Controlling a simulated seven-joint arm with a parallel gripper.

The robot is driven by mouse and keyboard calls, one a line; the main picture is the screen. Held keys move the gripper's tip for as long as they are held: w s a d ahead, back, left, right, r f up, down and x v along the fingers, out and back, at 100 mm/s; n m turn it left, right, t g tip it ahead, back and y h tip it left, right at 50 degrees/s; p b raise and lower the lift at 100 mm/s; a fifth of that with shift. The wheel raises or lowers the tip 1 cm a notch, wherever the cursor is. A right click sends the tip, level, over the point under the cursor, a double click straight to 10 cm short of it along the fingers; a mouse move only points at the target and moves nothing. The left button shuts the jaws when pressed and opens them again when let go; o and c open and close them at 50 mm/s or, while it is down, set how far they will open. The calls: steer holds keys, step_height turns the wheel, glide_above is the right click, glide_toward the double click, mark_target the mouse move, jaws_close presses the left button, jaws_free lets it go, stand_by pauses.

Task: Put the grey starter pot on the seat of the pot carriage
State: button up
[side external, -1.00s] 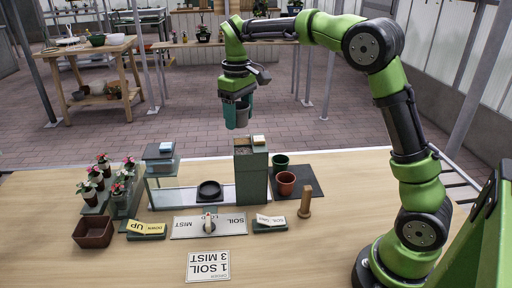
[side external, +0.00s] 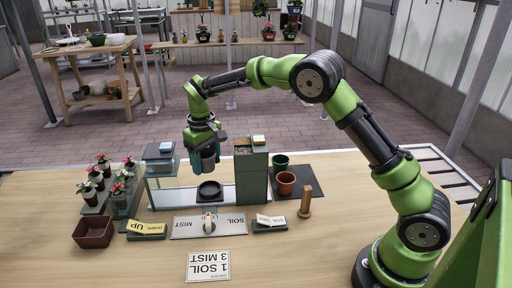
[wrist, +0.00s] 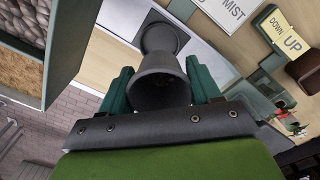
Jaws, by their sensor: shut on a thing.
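The grey starter pot (side external: 208,163) is in my gripper (side external: 206,153), upright and above the pot carriage. In the wrist view, the pot (wrist: 160,82) sits between the two green fingers of my gripper (wrist: 160,88), its mouth facing the camera. The pot carriage (side external: 209,194) is a round black dish on the pale track between the two green towers. In the wrist view, the round dark carriage seat (wrist: 163,37) shows just beyond the pot. A gap between pot and seat shows in the side view.
A tall green soil tower (side external: 251,178) stands close to the right of the carriage. A glass-sided mist tower (side external: 160,160) stands to its left. A control panel (side external: 190,229) lies in front. Green and terracotta pots (side external: 286,183) stand on a dark mat at right.

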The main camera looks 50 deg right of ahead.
mark_target(211, 191)
steer(key=shift+f, duration=3.75)
steer(key=shift+s+d+f, duration=0.1)
steer(key=shift+d+f, duration=0.05)
steer(key=shift+f, duration=0.1)
steer(key=shift+s+d, duration=0.1)
steer(key=o, duration=0.9)
steer(key=shift+o, duration=1.1)
steer(key=shift+d, duration=0.15)
steer(key=shift+r, duration=0.1)
steer(key=shift+o, duration=0.8)
steer(key=shift+a, duration=0.25)
steer(key=shift+r, duration=0.1)
